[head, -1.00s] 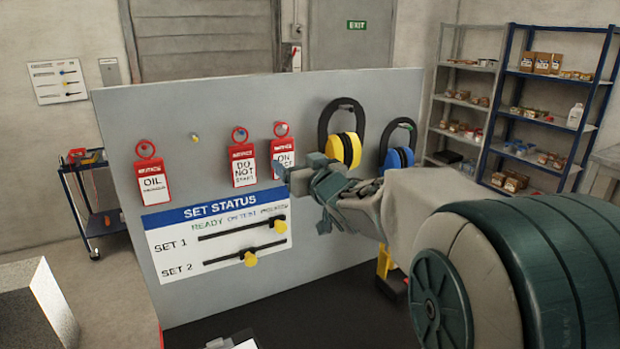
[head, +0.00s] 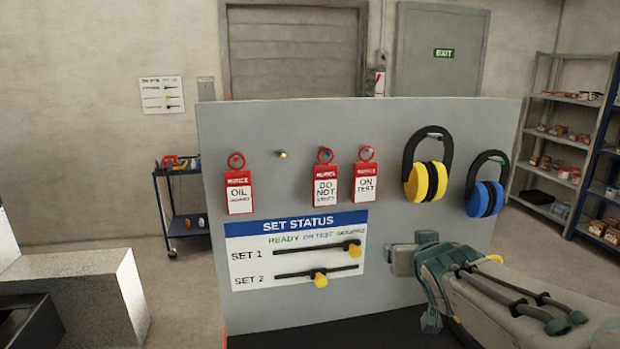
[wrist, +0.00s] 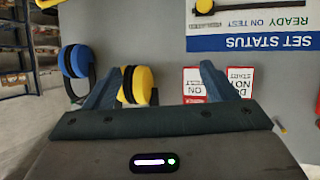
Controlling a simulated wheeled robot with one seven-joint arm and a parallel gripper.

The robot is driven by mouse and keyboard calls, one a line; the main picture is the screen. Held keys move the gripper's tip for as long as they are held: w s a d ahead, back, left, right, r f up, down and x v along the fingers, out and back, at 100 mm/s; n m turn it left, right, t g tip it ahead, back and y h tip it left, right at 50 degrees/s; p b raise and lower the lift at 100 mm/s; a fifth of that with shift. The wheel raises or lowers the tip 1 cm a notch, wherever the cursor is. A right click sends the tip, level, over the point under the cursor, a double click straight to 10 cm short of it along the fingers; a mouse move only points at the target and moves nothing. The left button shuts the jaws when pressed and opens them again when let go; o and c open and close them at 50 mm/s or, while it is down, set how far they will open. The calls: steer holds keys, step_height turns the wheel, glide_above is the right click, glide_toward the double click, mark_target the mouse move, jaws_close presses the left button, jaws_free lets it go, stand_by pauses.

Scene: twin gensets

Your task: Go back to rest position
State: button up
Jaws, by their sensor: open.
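My gripper (head: 402,257) is in front of the lower right part of the grey board in the head view, below the yellow ear defenders. The board (head: 440,115) carries red tags reading OIL (head: 239,192), DO NOT START (head: 326,185) and ON TEST (head: 366,183). The SET STATUS panel (head: 297,240) has two sliders with yellow knobs. Part of the board's lower right is hidden behind my arm.
Yellow ear defenders (head: 427,181) and blue ear defenders (head: 486,198) hang at the board's right. A bare peg (head: 281,154) is right of the OIL tag. A blue trolley (head: 182,225) stands behind left, a grey block (head: 100,290) at lower left, shelves (head: 565,130) at right.

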steer(key=s+a+f+g, duration=0.2)
steer(key=s+f+g, duration=0.2)
steer(key=s, duration=0.6)
steer(key=s+a+f+g+y, duration=0.1)
steer(key=s+a+f+g, duration=0.2)
steer(key=s, duration=0.7)
step_height(320, 180, down, 5)
steer(key=shift+r+n+g, duration=0.15)
steer(key=shift+n+g, duration=0.15)
steer(key=shift+g, duration=0.9)
